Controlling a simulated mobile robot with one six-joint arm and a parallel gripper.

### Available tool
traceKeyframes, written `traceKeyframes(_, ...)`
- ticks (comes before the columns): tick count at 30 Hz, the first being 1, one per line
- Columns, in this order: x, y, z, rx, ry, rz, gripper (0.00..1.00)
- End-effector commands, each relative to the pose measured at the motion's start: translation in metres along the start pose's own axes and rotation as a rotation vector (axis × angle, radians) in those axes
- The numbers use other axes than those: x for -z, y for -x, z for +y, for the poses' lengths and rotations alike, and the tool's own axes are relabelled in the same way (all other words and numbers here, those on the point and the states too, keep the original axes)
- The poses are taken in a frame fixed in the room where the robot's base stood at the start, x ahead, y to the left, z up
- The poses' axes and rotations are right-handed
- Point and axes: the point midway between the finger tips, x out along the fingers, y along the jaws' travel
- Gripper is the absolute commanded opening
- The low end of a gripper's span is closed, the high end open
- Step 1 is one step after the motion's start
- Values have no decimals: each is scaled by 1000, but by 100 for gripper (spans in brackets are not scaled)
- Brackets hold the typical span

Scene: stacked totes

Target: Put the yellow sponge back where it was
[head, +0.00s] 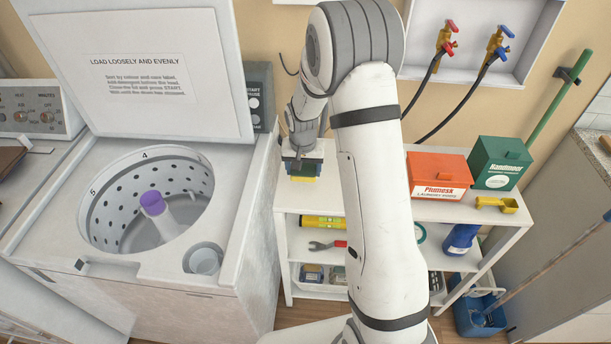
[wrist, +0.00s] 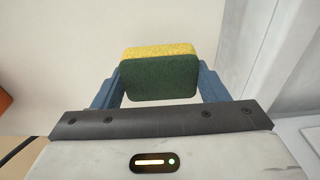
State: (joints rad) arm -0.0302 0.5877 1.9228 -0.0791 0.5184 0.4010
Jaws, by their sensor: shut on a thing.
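The yellow sponge (wrist: 158,52) has a dark green scouring side, which faces the camera in the wrist view. My gripper (wrist: 160,80) is shut on it, with one blue finger at each end. In the head view my gripper (head: 303,163) points down over the left end of the white shelf unit's top (head: 298,198), near the washer. A yellow strip of the sponge (head: 302,179) shows below the fingers there. I cannot tell whether the sponge touches the shelf top.
The open washer (head: 150,258) is close on the left. My arm hides the middle of the shelf.

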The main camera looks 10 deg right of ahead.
Motion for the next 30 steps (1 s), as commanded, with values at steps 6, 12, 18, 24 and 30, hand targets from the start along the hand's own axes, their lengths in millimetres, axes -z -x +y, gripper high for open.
traceKeyframes(6,-4,-27,3,-2,-4,-4,49)
traceKeyframes(12,-5,-45,3,-1,-5,0,49)
traceKeyframes(18,-5,-45,3,0,-6,1,49)
traceKeyframes(24,-5,-47,4,0,-6,1,71)
traceKeyframes(30,-5,-47,4,-1,-7,0,87)
